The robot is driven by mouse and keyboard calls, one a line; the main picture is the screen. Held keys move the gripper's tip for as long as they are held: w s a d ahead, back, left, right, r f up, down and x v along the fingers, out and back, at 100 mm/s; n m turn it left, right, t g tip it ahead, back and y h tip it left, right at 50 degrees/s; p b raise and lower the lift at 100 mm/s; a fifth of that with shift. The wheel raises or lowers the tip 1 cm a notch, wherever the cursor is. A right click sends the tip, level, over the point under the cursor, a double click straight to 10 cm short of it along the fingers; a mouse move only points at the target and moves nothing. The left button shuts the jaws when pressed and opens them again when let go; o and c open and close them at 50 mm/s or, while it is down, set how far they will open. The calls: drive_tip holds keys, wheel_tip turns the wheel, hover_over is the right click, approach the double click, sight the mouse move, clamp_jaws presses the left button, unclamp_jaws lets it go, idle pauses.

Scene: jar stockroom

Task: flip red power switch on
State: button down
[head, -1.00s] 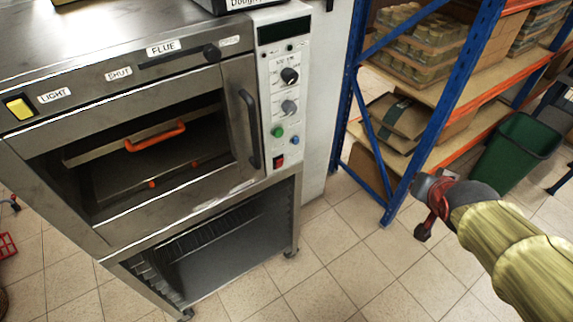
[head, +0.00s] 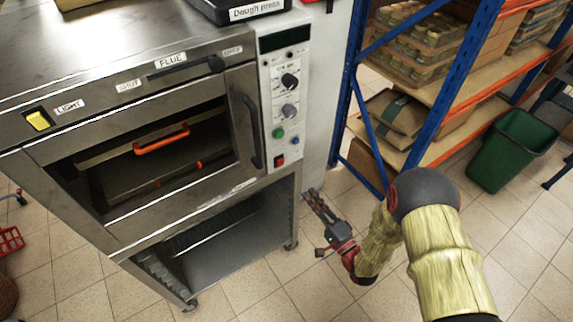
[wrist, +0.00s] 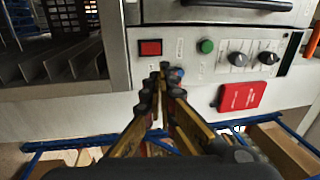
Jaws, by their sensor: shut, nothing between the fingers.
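The red power switch (head: 281,160) is a small square at the bottom of the oven's white control panel (head: 275,100) in the head view. In the wrist view the red switch (wrist: 150,47) is at the upper middle, in a dark frame. My gripper (head: 309,192) is low in front of the oven's right side in the head view, below the panel and apart from it. In the wrist view my gripper (wrist: 160,75) has its fingertips together and empty, a little below and right of the switch. Whether the switch is on cannot be told.
A green button (wrist: 205,46) and dark knobs (wrist: 238,59) sit beside the switch. A red box (wrist: 241,96) shows below the panel in the wrist view. A blue-framed shelf (head: 352,90) and a green bin (head: 510,150) stand to the right. Floor in front is clear.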

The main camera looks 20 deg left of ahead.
drive_tip(key=shift+s, duration=0.45)
drive_tip(key=b, duration=0.3)
approach(279, 156)
drive_tip(key=x, duration=0.4)
drive_tip(key=shift+w+a, duration=0.2)
drive_tip(key=shift+a, duration=0.15)
drive_tip(key=shift+w+a+r, duration=0.1)
drive_tip(key=shift+r, duration=0.05)
drive_tip(key=p, duration=0.1)
drive_tip(key=r+p, duration=0.1)
drive_tip(key=p, duration=0.1)
drive_tip(key=shift+w+a+r+g, duration=0.15)
drive_tip(key=shift+w+a+g, duration=0.15)
drive_tip(key=shift+a, duration=0.05)
drive_tip(key=shift+f+h, duration=0.2)
drive_tip(key=shift+h, duration=0.1)
drive_tip(key=shift+f, duration=0.2)
